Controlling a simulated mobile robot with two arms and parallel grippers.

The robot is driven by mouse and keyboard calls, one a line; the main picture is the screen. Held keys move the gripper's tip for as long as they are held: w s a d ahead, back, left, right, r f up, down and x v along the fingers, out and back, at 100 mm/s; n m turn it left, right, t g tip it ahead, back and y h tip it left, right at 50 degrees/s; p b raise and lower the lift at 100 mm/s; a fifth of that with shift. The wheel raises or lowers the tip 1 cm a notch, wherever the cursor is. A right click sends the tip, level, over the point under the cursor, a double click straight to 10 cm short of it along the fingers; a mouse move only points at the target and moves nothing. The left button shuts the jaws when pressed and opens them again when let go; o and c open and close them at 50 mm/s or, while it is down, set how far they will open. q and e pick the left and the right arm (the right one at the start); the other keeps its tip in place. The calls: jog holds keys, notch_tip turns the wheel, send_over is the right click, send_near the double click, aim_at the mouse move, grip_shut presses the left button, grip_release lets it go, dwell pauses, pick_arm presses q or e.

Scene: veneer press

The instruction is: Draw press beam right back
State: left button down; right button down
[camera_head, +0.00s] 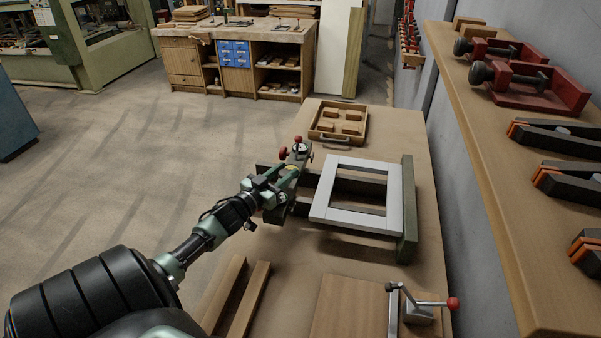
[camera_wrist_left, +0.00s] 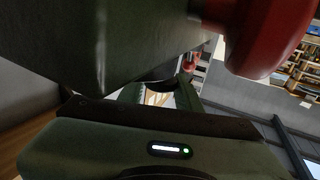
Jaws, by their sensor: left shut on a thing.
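The press lies on the workbench, with a pale grey rectangular frame (camera_head: 357,221) resting across its dark rails (camera_head: 360,186). A dark green fixed bar (camera_head: 408,212) stands along the frame's right side. The green press beam (camera_head: 298,158) is on the left, with red knobs (camera_head: 298,139) near its far end. A gap with bare rails shows between beam and frame. My left gripper (camera_head: 277,187) is shut on the beam and partly hides it. In the left wrist view a green block (camera_wrist_left: 100,50) and a large red knob (camera_wrist_left: 268,40) fill the top. My right gripper is not seen.
A wooden tray of blocks (camera_head: 339,122) lies at the bench's far end. Two wooden strips (camera_head: 247,300), a board (camera_head: 349,308) and a red-knobbed clamp (camera_head: 420,303) lie at the near end. A shelf (camera_head: 480,180) with clamps runs along the right. Open floor lies left.

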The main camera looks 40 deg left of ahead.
pick_arm(q)
jog(key=s+a, duration=0.2)
jog(key=a, duration=0.3)
jog(key=shift+s+a, duration=0.1)
jog(key=shift+s, duration=0.3)
jog(key=shift+w, duration=0.1)
jog(key=c, duration=1.4)
grip_release()
jog(key=o, duration=0.4)
jog(key=shift+c, duration=0.2)
jog(key=shift+a, duration=0.1)
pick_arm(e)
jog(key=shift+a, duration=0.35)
pick_arm(q)
jog(key=shift+s, duration=0.2)
jog(key=shift+s+d+f, duration=0.15)
jog(key=shift+s+d, duration=0.1)
jog(key=shift+s, duration=0.05)
jog(key=s+b, duration=0.1)
jog(key=s, duration=0.6)
jog(key=shift+d, duration=0.25)
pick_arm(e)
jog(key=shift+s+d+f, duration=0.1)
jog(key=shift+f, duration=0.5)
